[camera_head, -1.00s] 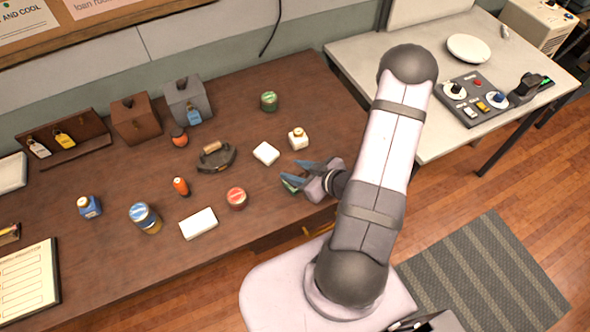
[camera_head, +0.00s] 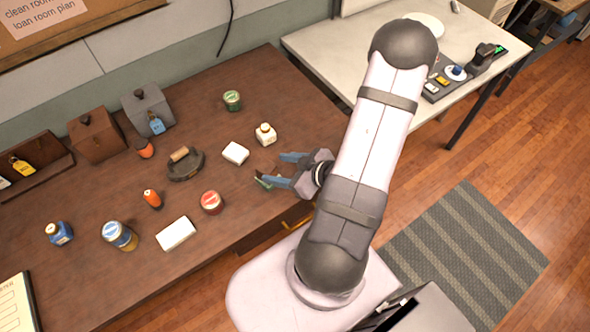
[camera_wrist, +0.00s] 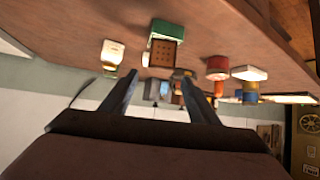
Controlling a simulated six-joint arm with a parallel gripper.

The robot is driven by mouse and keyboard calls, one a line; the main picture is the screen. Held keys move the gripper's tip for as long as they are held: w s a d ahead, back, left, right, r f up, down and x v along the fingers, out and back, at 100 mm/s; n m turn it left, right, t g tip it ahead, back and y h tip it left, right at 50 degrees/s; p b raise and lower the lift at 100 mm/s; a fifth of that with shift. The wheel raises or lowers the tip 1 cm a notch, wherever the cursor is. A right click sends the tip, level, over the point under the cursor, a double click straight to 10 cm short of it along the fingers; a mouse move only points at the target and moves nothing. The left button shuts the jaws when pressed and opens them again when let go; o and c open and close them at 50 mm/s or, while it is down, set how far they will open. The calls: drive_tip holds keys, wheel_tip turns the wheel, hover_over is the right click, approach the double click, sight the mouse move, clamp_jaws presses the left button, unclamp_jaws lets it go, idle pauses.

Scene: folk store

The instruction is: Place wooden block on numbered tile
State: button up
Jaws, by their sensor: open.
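My gripper (camera_head: 274,169) is open and empty, low over the right end of the brown table. Between and beyond its fingers in the wrist view, which is upside down, is a green block-like thing (camera_wrist: 167,27) with a brown, dotted wooden-looking face (camera_wrist: 165,54). In the head view only a small green part (camera_head: 263,182) shows by the lower fingertip, the rest hidden. I cannot tell whether these are the wooden block and numbered tile. Two plain white blocks (camera_head: 235,153) (camera_head: 176,233) lie on the table. No number is legible.
Near my gripper stand a white bottle (camera_head: 265,134) and a red tin (camera_head: 211,202). Further left are a dark wood-handled item (camera_head: 185,163), a blue-yellow jar (camera_head: 120,236) and an orange bottle (camera_head: 152,198). A green tin (camera_head: 232,100) stands at the back.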

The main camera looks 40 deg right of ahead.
drive_tip(key=p+v, duration=0.3)
drive_tip(key=v, duration=0.3)
